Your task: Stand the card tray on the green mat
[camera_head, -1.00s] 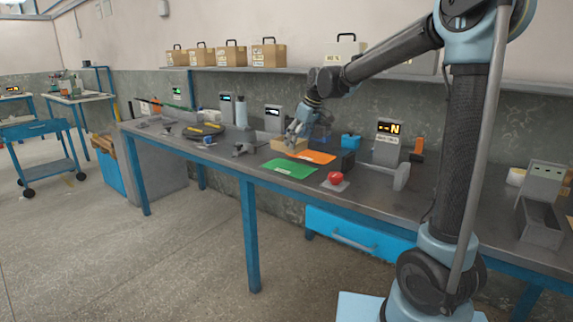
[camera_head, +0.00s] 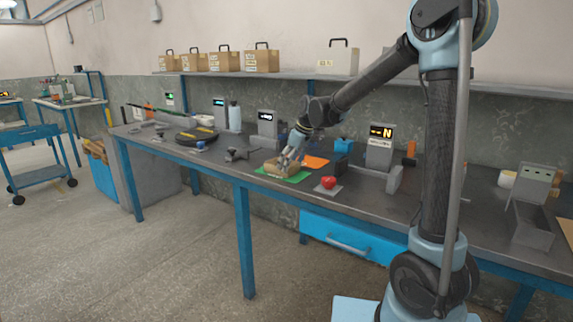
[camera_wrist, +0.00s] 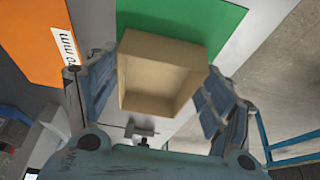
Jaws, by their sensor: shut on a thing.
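The card tray is a tan, open-topped box (camera_head: 282,170). My gripper (camera_head: 290,156) is shut on it, with a finger on each side. In the wrist view the tray (camera_wrist: 160,85) sits between the two fingers of my gripper (camera_wrist: 163,75), its open side facing the camera. The green mat (camera_head: 300,179) shows around the tray in the head view, partly hidden by it. In the wrist view the green mat (camera_wrist: 190,17) lies behind the tray's far edge. I cannot tell whether the tray touches the mat.
A red knob (camera_head: 328,182) on a pale plate is to the right. A grey vise-like tool (camera_head: 237,155) stands to the left. The bench's front edge (camera_head: 225,177) is close to the green mat.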

